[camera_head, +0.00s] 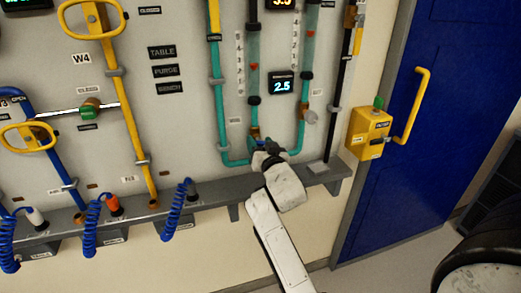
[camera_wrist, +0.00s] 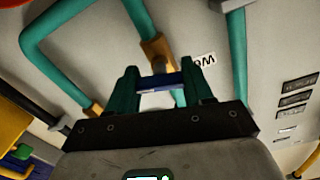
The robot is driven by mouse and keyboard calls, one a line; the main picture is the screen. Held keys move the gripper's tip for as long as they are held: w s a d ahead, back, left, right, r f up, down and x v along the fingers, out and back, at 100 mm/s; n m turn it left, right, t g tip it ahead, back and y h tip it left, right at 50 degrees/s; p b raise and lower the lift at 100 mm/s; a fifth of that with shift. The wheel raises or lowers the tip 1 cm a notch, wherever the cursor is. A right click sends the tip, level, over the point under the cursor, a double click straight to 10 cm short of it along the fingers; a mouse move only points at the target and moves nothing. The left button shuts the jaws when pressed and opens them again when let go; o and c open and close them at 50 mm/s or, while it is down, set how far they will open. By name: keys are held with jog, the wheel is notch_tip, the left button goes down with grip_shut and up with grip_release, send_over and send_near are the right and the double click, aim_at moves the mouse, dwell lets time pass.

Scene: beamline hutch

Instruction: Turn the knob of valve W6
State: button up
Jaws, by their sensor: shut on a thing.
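The knob of valve W6 (camera_wrist: 160,82) shows in the wrist view as a blue bar below a brass fitting (camera_wrist: 157,50) on a teal pipe. A white label (camera_wrist: 206,60), upside down and partly hidden, sits beside it. My gripper (camera_wrist: 161,88) is shut on the knob, with one dark green finger at each end of the bar. In the head view my gripper (camera_head: 265,150) reaches up to the teal pipes low on the panel and hides most of the knob.
A grey ledge (camera_head: 222,194) runs below the panel, close under my gripper. Two teal tubes with flow gauges rise above. A second knob (camera_head: 310,116) is at right. A yellow box (camera_head: 368,131) and a blue door (camera_head: 440,110) stand further right.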

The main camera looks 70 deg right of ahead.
jog(key=shift+m, duration=0.6)
jog(key=o, duration=1)
jog(key=shift+o, duration=0.2)
jog(key=b+v, duration=0.2)
jog(key=v, duration=0.9)
jog(key=shift+b, duration=0.4)
